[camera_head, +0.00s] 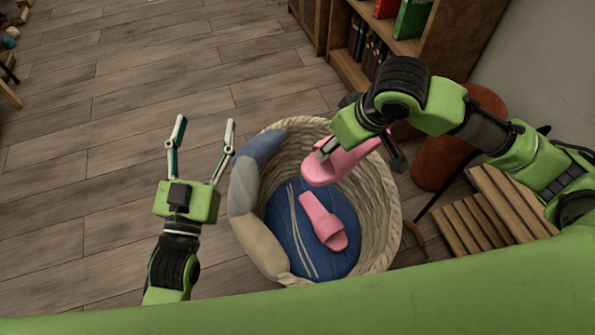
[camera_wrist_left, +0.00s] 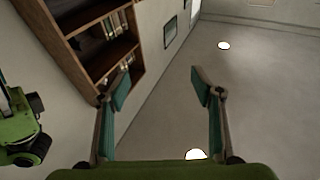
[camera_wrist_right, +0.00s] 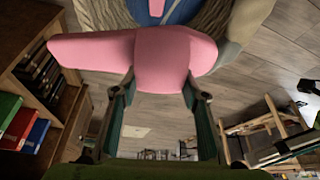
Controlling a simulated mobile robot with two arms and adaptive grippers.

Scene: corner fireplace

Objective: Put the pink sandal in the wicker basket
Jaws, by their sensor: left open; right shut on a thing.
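The wicker basket (camera_head: 375,215) stands on the floor in the middle of the head view, with a blue striped cushion (camera_head: 285,225) inside. One pink sandal (camera_head: 322,222) lies on that cushion. My right gripper (camera_head: 328,150) is shut on a second pink sandal (camera_head: 345,160) and holds it above the basket's far right part. In the right wrist view this held sandal (camera_wrist_right: 165,58) spans the fingers, and the basket rim (camera_wrist_right: 212,18) shows beyond it. My left gripper (camera_head: 203,140) is open and empty, left of the basket; its spread fingers also show in the left wrist view (camera_wrist_left: 160,95).
A wooden bookshelf (camera_head: 440,55) with books stands behind the basket on the right. A rust-brown round object (camera_head: 440,160) and a slatted wooden piece (camera_head: 480,215) stand right of the basket.

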